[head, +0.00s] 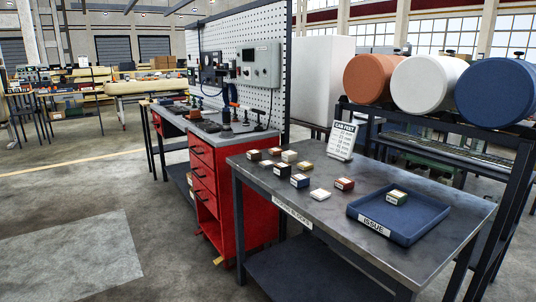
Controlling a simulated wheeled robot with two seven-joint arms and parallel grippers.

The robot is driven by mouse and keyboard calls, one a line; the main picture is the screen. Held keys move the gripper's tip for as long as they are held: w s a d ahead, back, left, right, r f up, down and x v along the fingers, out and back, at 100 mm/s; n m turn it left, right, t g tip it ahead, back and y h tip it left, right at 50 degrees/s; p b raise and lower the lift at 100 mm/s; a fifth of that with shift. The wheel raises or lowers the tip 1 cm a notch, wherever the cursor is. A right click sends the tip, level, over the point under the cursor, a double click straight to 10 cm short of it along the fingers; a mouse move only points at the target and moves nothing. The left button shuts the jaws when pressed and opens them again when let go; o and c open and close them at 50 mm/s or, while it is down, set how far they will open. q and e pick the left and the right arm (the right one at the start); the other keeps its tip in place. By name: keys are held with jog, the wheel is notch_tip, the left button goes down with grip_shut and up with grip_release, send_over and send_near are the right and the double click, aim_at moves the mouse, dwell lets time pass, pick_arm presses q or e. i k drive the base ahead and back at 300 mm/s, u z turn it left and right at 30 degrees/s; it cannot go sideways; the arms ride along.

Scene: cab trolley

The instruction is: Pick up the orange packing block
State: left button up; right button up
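Several small packing blocks with pale tops stand on the dark grey table. One block with a yellow-orange side (305,167) stands behind the middle of the group, near the sign; it is too small to be sure that it is the orange one. Near it are a cream block (289,156), a brown block (275,151), a dark brown block (254,155), a black block (282,170), a dark blue block (300,181), a red block (344,184) and a white block (320,195). Neither of my grippers is in view.
A blue tray (366,228) marked ISSUE holds a green-sided block (396,197) at the table's right. A white sign (342,141) stands at the back edge. A red drawer cabinet (203,172) adjoins on the left. The floor (110,200) at left is clear.

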aim_at(274, 151)
jog(key=u, duration=0.8)
jog(key=i, duration=0.9)
jog(key=u, duration=0.6)
jog(key=i, duration=1.1)
jog(key=z, duration=0.45)
